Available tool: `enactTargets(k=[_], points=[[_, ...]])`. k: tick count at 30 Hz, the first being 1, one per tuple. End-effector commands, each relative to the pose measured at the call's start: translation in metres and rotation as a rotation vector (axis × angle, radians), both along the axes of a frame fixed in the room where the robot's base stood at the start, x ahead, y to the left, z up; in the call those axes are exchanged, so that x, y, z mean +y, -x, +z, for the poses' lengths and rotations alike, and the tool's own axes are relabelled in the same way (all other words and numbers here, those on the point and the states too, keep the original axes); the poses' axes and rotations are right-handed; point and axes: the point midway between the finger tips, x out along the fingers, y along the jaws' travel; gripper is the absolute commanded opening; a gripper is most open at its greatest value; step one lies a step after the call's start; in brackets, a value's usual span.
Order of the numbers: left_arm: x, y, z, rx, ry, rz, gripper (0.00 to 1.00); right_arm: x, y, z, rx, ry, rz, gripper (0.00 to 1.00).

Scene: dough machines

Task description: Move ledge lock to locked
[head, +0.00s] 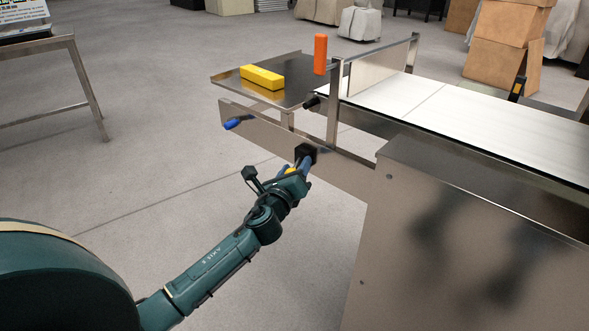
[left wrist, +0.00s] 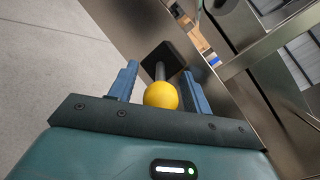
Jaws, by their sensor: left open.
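The likely ledge lock is a yellow ball knob (left wrist: 161,95) on a short metal rod that meets a black square plate (left wrist: 166,58) on the side of the machine. In the head view the black mount (head: 306,152) sits on the metal side panel below the ledge (head: 225,77). My left gripper (left wrist: 160,70) is open, with one blue finger on each side of the knob and rod; I see no clear contact. In the head view the left gripper (head: 304,164) hides most of the knob and rod. My right gripper is not in view.
A yellow block (head: 262,77) lies on the ledge and an orange handle (head: 320,54) stands above it. A blue-tipped lever (head: 232,124) sticks out at the panel's left. The white conveyor belt (head: 470,115) runs right. The floor at left is clear beside a metal table (head: 38,46).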

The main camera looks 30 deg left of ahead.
Motion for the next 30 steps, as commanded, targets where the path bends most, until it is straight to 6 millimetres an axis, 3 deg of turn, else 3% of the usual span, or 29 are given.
enactTargets(k=[8,21,30], points=[[-0.002,0.011,0.0,0.002,-0.001,-0.001,0.49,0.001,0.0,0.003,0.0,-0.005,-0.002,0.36],[-0.018,0.1,-0.001,0.003,0.001,-0.001,0.49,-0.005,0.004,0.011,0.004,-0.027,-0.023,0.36],[-0.023,0.129,0.0,0.0,0.001,0.001,0.49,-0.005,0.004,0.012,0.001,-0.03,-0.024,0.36]])
